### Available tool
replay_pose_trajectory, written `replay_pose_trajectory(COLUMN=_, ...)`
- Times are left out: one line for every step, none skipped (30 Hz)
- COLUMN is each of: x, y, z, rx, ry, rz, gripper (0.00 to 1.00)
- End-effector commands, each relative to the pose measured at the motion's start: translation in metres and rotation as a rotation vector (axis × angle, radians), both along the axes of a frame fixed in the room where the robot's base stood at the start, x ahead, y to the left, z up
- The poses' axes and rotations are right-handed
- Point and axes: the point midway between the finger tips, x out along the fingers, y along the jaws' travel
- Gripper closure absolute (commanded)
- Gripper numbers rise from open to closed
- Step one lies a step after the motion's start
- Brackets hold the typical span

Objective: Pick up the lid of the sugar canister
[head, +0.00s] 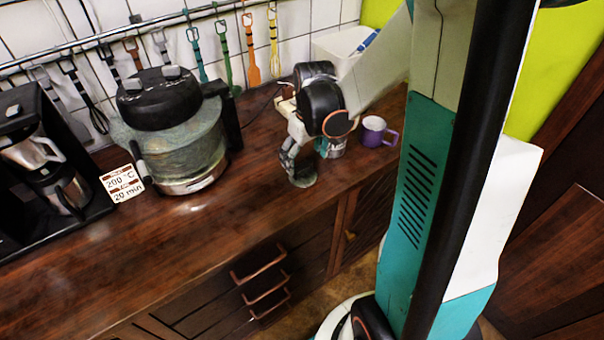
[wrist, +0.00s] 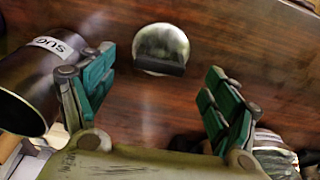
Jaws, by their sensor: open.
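In the wrist view, a dark cylindrical canister (wrist: 28,85) with a white label reading "SUG" is at the left, partly cut off by the frame. A round grey-green disc (wrist: 160,45) with a dark bar across its lower part lies on the brown counter at the top middle; it looks like the lid, but I cannot be sure. My gripper (wrist: 160,92) is open, with teal fingers left and right and nothing between them. The left finger overlaps the canister in the picture. In the head view, my gripper (head: 292,160) is low over the counter; my arm hides part of this area.
A purple mug (head: 376,132) stands right of my gripper. A striped item (wrist: 272,148) is at the lower right of the wrist view. A large grey-green pot-like cooker (head: 182,148) and a coffee machine (head: 45,165) stand left. Utensils hang behind. The front counter is clear.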

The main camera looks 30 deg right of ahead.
Motion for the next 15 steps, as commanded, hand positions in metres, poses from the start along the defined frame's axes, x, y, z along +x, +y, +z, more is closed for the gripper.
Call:
replay_pose_trajectory(x=0.0, y=0.0, z=-0.002, rx=0.0, ry=0.0, rz=0.0, gripper=0.19)
replay_pose_trajectory(x=0.001, y=0.0, z=-0.003, rx=0.0, ry=0.0, rz=0.0, gripper=0.19)
replay_pose_trajectory(x=0.001, y=0.0, z=-0.006, rx=0.0, ry=0.0, rz=0.0, gripper=0.19)
replay_pose_trajectory(x=0.001, y=0.0, z=-0.009, rx=0.0, ry=0.0, rz=0.0, gripper=0.19)
replay_pose_trajectory(x=0.002, y=0.0, z=-0.012, rx=0.0, ry=0.0, rz=0.0, gripper=0.19)
replay_pose_trajectory(x=0.003, y=0.0, z=-0.017, rx=0.0, ry=0.0, rz=0.0, gripper=0.19)
replay_pose_trajectory(x=0.003, y=0.0, z=-0.022, rx=0.0, ry=0.0, rz=0.0, gripper=0.19)
replay_pose_trajectory(x=0.004, y=0.0, z=-0.027, rx=0.0, ry=0.0, rz=0.0, gripper=0.19)
replay_pose_trajectory(x=0.005, y=0.0, z=-0.033, rx=0.0, ry=0.0, rz=0.0, gripper=0.19)
replay_pose_trajectory(x=0.006, y=0.0, z=-0.038, rx=0.0, ry=0.0, rz=0.0, gripper=0.19)
replay_pose_trajectory(x=0.007, y=0.0, z=-0.042, rx=0.0, ry=0.0, rz=0.0, gripper=0.19)
replay_pose_trajectory(x=0.007, y=0.0, z=-0.047, rx=0.0, ry=0.0, rz=0.0, gripper=0.19)
replay_pose_trajectory(x=0.008, y=0.0, z=-0.049, rx=0.0, ry=0.0, rz=0.0, gripper=0.19)
replay_pose_trajectory(x=0.008, y=0.0, z=-0.051, rx=0.0, ry=0.0, rz=0.0, gripper=0.19)
replay_pose_trajectory(x=0.008, y=0.0, z=-0.052, rx=0.0, ry=0.0, rz=0.0, gripper=0.19)
